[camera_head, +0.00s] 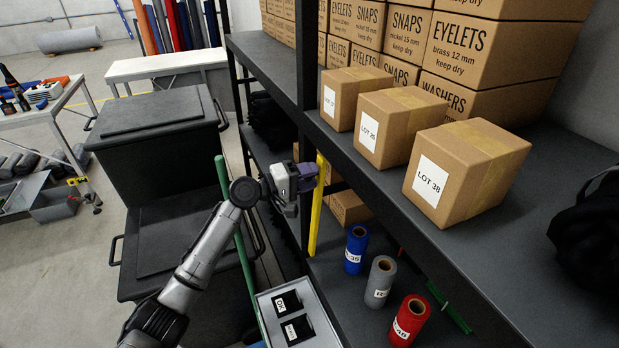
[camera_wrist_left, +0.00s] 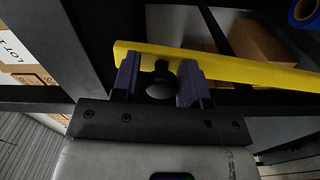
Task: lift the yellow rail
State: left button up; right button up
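The yellow rail (camera_head: 317,206) is a long flat bar. In the head view it stands nearly upright at the front edge of the dark shelving, by a black post. In the left wrist view the rail (camera_wrist_left: 235,69) crosses just beyond my fingertips, and a dark rounded knob (camera_wrist_left: 160,85) sits in front of it, between the fingers. My left gripper (camera_head: 308,177) is at the rail's upper part. Its purple fingers (camera_wrist_left: 160,82) are apart on either side of the knob; whether they press on it I cannot tell. My right gripper is not in view.
Three cartons, including LOT 38 (camera_head: 468,172), stand on the upper shelf (camera_head: 400,205). Blue (camera_head: 356,250), grey (camera_head: 380,281) and red (camera_head: 408,320) rolls stand below. A green pole (camera_head: 238,235) rises beside my left arm, near a dark lidded bin (camera_head: 160,165) and a grey tray (camera_head: 268,305).

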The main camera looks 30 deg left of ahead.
pick_arm(q)
jog(key=shift+o, duration=1.3)
jog(key=shift+f, duration=0.1)
jog(key=v, duration=1.3)
jog(key=shift+s+a+b, duration=0.3)
jog(key=shift+b, duration=0.1)
